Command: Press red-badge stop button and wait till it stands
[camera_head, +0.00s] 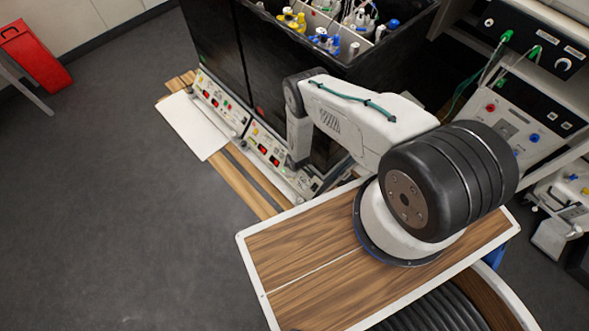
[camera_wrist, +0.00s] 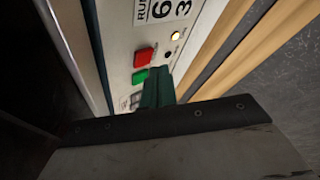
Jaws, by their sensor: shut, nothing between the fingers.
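In the wrist view a pale control panel (camera_wrist: 122,45) carries a red button (camera_wrist: 145,57) with a green button (camera_wrist: 139,76) beside it. A yellow lamp (camera_wrist: 175,35) is lit near them, and a second lamp (camera_wrist: 168,54) is dark. My gripper (camera_wrist: 158,76) is shut and empty, its dark green fingertips close to the green button and a little apart from the red one in the picture. I cannot tell whether they touch the panel. In the head view the fingers are hidden. No red badge can be made out clearly.
Control panels with red displays (camera_head: 265,145) line the front of a black cabinet (camera_head: 270,65). Its open top holds bottles with yellow and blue caps (camera_head: 325,40). A white board (camera_head: 196,125) juts out at the left. Wooden strips (camera_wrist: 225,65) run beside the panel.

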